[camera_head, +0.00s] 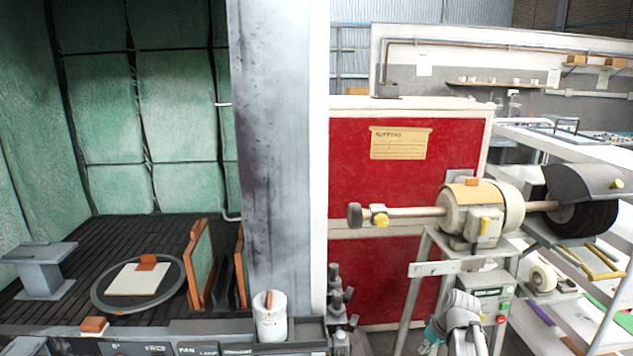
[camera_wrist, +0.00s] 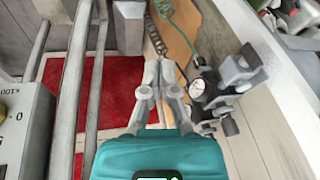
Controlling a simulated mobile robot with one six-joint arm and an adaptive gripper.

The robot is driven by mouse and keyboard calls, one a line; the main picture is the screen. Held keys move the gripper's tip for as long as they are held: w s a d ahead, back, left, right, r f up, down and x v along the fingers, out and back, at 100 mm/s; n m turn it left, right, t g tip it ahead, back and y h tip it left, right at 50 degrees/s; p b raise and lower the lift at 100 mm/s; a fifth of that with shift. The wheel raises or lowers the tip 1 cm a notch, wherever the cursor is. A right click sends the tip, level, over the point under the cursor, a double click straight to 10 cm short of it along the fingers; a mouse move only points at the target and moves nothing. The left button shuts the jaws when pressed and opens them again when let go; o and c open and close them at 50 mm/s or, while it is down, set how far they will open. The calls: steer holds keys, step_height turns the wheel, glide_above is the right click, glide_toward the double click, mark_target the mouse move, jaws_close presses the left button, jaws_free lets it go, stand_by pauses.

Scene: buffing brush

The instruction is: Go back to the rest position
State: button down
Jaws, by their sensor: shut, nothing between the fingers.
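My gripper (camera_wrist: 159,66) shows in the wrist view, with its teal body at the bottom and its two grey fingers pointing up the picture. The fingers are shut with their tips together and hold nothing. In the head view, part of my arm and a teal piece of the gripper show at the bottom right of centre, in front of the buffing machine's stand. The fingertips cannot be made out there. The buffing machine (camera_head: 480,212) stands above and behind my arm, with a dark brush wheel (camera_head: 582,216) on its right end and a shaft on its left.
A control box (camera_head: 492,300) with buttons sits on the metal stand (camera_head: 416,295) close beside my arm. A red panel (camera_head: 365,180) stands behind. A booth with a round turntable (camera_head: 105,293) and a white canister (camera_head: 271,318) is at left. Shelves (camera_head: 610,320) stand at right.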

steer(key=s+a+r+m+g+h+p, duration=0.2)
steer(key=s+a+m, duration=0.1)
steer(key=s+a, duration=0.6)
steer(key=shift+s+a+m+h+p, duration=0.3)
steer(key=shift+a+h, duration=0.1)
steer(key=shift+a, duration=1.1)
